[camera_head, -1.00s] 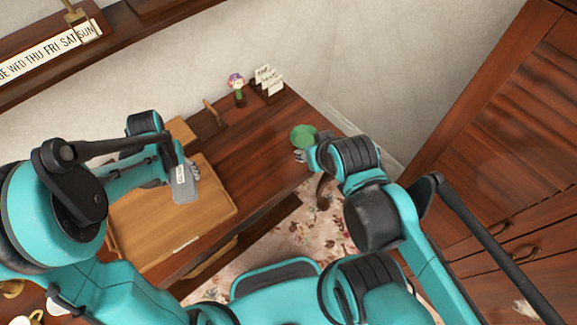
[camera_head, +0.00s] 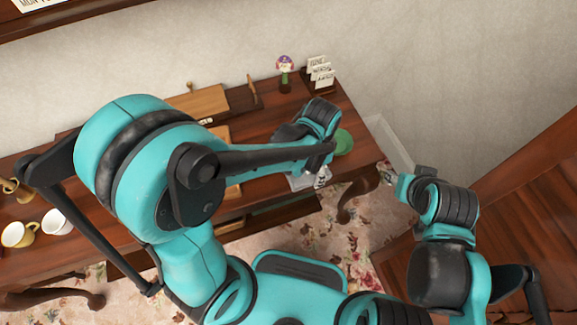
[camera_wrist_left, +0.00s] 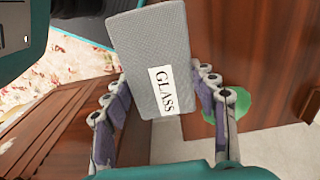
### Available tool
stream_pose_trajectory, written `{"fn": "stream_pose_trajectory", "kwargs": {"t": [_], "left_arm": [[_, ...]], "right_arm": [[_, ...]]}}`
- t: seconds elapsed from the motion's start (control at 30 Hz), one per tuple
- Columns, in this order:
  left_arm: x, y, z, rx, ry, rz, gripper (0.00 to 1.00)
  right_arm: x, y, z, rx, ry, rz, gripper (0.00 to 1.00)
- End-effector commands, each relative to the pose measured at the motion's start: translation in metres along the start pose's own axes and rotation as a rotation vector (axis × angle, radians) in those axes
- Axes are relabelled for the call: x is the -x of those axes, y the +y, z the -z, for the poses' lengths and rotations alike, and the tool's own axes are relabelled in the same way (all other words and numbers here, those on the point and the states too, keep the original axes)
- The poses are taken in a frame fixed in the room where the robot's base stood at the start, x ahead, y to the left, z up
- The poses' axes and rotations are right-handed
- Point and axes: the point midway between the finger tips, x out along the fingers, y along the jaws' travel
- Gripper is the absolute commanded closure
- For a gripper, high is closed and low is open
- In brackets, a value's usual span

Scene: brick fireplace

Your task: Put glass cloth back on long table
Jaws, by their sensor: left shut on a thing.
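The glass cloth is a small grey block-shaped piece with a white "GLASS" label. In the left wrist view the cloth (camera_wrist_left: 150,45) sits between the fingers of my left gripper (camera_wrist_left: 165,85), which is shut on it. In the head view only part of the cloth (camera_head: 299,183) shows, by the front edge of the long table (camera_head: 262,165) near its right end. My left arm hides much of the table. I cannot tell the cloth's height above it. My right gripper (camera_head: 387,173) is past the table's right end, small and unclear, with no object visible in it.
A round green thing (camera_head: 343,142) is at the table's right end. A flower figure (camera_head: 285,72) and a card holder (camera_head: 320,75) stand at the back. A wooden board (camera_head: 205,102) is left of them. Mugs (camera_head: 18,234) stand far left. A wooden cabinet (camera_head: 520,190) is on the right.

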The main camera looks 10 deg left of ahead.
Motion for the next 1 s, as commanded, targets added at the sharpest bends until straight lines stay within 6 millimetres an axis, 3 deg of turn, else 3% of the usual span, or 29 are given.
{"fn": "stream_pose_trajectory", "kwargs": {"t": [0.13,0.4,0.53,0.77,1.0], "left_arm": [[-0.014,-0.015,-0.004,-0.023,0.000,0.000,0.69],[-0.054,-0.078,-0.022,-0.019,0.000,0.000,0.69],[-0.065,-0.098,-0.028,-0.021,0.000,0.000,0.69],[-0.076,-0.108,-0.031,-0.024,0.000,0.000,0.69],[-0.110,-0.107,-0.031,-0.024,0.000,0.001,0.69]], "right_arm": [[-0.007,0.000,-0.005,0.000,0.000,0.000,0.60],[-0.025,0.000,-0.018,0.000,0.000,0.000,0.60],[-0.030,0.000,-0.022,0.000,0.000,0.000,0.60],[-0.034,0.000,-0.025,0.000,0.000,0.000,0.60],[-0.048,0.000,-0.035,0.000,0.000,0.000,0.60]]}}
